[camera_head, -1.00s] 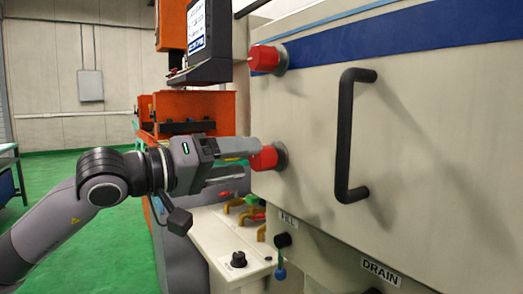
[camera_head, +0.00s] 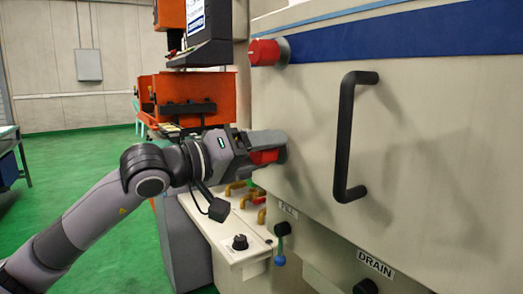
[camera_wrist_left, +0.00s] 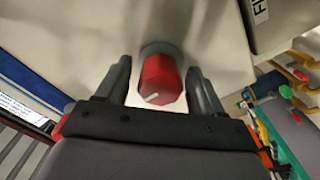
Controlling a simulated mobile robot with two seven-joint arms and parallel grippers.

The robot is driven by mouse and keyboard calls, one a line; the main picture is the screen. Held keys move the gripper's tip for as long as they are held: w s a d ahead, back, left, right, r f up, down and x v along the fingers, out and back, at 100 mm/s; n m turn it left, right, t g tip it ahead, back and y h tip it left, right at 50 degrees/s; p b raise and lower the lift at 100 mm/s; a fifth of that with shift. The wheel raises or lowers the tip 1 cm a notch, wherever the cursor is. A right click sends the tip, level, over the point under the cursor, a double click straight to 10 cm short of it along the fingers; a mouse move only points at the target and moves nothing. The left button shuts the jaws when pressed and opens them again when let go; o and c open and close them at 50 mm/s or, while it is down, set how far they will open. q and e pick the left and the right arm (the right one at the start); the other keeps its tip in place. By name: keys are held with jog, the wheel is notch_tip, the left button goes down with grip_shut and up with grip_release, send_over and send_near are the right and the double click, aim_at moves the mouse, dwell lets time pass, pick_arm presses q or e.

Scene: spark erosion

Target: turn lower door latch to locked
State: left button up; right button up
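The lower door latch (camera_head: 264,156) is a red faceted knob on the cream door, partly hidden behind my gripper in the head view. In the left wrist view the same lower latch (camera_wrist_left: 160,78) shows between my fingers, with a short pale line on its face. My left gripper (camera_head: 266,149) is open, with a finger on either side of the latch. The left wrist view shows the left gripper (camera_wrist_left: 160,86) with a gap between each finger and the latch. My right gripper is not in view.
A second red latch (camera_head: 265,52) sits higher on the door. A black bar handle (camera_head: 346,137) stands out to the right. Below are a panel with a black knob (camera_head: 239,242), yellow handles (camera_head: 236,188) and a blue-tipped valve lever (camera_head: 280,244).

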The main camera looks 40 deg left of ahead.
pick_arm(q)
jog(key=c, duration=0.8)
jog(key=shift+c, duration=0.2)
